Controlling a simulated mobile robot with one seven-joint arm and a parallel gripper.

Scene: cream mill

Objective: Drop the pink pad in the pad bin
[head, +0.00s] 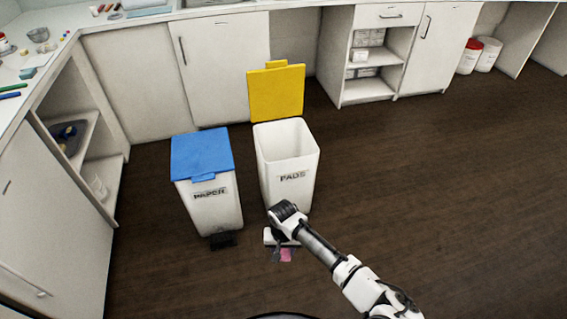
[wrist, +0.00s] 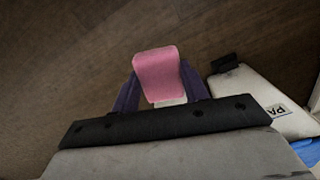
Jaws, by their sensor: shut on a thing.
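The pink pad (wrist: 158,74) is held between the purple fingers of my gripper (wrist: 160,90). In the head view the pad (head: 287,255) shows as a small pink patch below my gripper (head: 284,252), which is in front of the pad bin. The pad bin (head: 285,152) is a white bin labelled PADS. Its yellow lid (head: 277,92) stands up at the back, and its top is open. My arm partly hides the bin's lower front, and its pedal cannot be seen.
A white bin labelled PAPER (head: 214,207) with a shut blue lid (head: 202,154) and a black pedal (head: 223,240) stands left of the pad bin. Its side also shows in the wrist view (wrist: 250,95). Cabinets line the back and left. The dark floor to the right is clear.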

